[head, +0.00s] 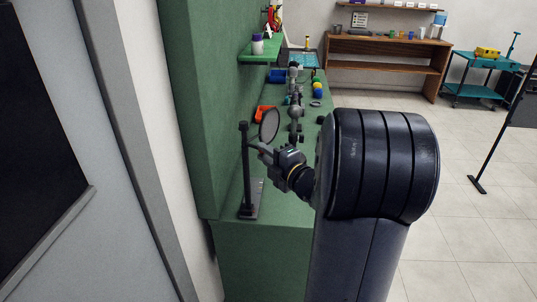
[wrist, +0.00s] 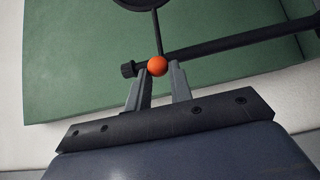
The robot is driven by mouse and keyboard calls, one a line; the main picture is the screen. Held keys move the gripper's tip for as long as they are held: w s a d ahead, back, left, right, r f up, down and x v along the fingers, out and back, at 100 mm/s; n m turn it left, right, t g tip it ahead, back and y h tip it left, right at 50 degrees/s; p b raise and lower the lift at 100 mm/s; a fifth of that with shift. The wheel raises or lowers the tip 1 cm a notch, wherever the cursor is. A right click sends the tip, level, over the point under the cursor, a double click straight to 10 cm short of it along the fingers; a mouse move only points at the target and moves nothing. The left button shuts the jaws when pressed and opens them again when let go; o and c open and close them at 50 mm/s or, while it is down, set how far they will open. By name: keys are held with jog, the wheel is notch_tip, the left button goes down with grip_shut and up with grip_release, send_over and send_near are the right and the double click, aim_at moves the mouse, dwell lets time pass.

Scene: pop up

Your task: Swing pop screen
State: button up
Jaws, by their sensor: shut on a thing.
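The pop screen (head: 269,125) is a dark round disc in a thin ring, on the green bench. It hangs beside a black upright post (head: 245,165) with a flat dark base (head: 250,208). In the wrist view, the lower edge of the screen's ring (wrist: 143,5) shows at the top, with a thin rod running down to an orange ball (wrist: 157,66). My gripper (head: 263,153) reaches in from the right, just below the disc. In the wrist view its two fingers (wrist: 160,76) are shut on the orange ball, beside the black post (wrist: 230,44).
The green bench top (head: 285,213) is bare right of the base. Behind the screen are an orange object (head: 262,112), a grey jointed device (head: 295,105) and several small coloured items. A green wall panel (head: 205,110) rises close on the left. Tiled floor (head: 470,230) is open on the right.

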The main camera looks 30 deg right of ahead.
jog(key=shift+a+f, duration=0.1)
jog(key=shift+a, duration=0.05)
jog(key=shift+s+a+b, duration=0.25)
jog(key=shift+a+b, duration=0.2)
jog(key=shift+a, duration=0.1)
jog(key=shift+s+a, duration=0.1)
jog(key=shift+a, duration=0.1)
jog(key=shift+c, duration=0.6)
grip_shut()
jog(key=shift+s+a+b, duration=0.25)
jog(key=shift+a+b, duration=0.2)
jog(key=shift+a, duration=0.35)
